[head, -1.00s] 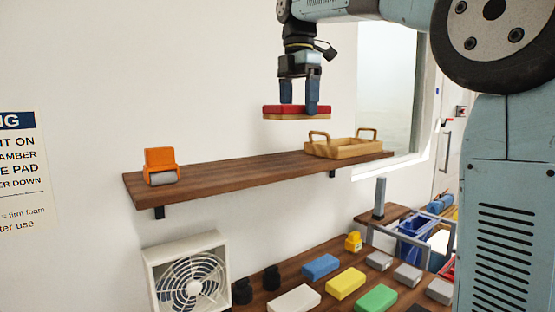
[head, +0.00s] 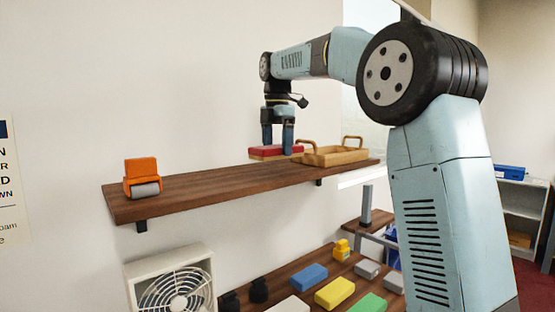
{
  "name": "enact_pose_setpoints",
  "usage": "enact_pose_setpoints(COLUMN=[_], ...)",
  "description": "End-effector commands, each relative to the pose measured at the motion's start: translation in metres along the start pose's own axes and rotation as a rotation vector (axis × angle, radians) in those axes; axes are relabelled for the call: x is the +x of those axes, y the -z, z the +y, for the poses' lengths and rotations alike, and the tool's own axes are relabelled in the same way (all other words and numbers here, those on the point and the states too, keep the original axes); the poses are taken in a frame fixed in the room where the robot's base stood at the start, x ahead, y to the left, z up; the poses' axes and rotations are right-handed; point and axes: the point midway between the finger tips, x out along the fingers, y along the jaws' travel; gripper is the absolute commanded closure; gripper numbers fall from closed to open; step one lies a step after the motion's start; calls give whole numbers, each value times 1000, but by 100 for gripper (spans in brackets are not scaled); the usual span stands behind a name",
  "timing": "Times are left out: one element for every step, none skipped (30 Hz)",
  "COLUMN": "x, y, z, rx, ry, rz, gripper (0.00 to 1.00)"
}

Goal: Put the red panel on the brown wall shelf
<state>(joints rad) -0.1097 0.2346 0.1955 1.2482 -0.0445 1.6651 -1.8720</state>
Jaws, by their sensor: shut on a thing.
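The red panel (head: 262,151) has a red top and a thin tan underside. My gripper (head: 278,147) points down and is shut on it. The panel is low over the brown wall shelf (head: 200,183), just left of the wooden tray, at or very near the shelf top. I cannot tell whether it touches the shelf or the tray. The gripper's fingers hide part of the panel's front.
A wooden tray (head: 345,158) with two handles stands on the shelf's right end. An orange thing with a grey roller (head: 142,177) stands at the left end. The shelf between is bare. Below are a white fan (head: 175,285) and several coloured blocks on a table.

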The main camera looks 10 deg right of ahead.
Motion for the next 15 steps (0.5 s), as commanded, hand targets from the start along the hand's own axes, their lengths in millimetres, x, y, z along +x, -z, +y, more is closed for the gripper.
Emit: enact_pose_setpoints(x=[1, 2, 4, 6, 8, 12, 16, 20, 26, 30, 34, 38, 39, 41, 41], y=[0, -1, -2, -2, -4, -5, -5, -5, -5, -5, -5, -5, -5, -5, -5], z=[1, 2, 3, 4, 6, 8, 8, 8, 7, 7, 7, 7, 7, 7, 7], rx=[0, 0, 0, 0, 0, 0, 0, 0, 0, 0, 0, 0, 0, 0, 0], ry=[0, 0, 0, 1, 1, 2, 3, 2, 3, 2, 2, 1, 1, 0, 0], rz=[0, 0, 0, 0, 0, 1, 1, 0, 1, 0, 0, 0, 0, 0, -1], gripper=[57, 57, 57, 57, 57, 57, 57, 57, 57, 57, 57, 57, 57, 57, 57])
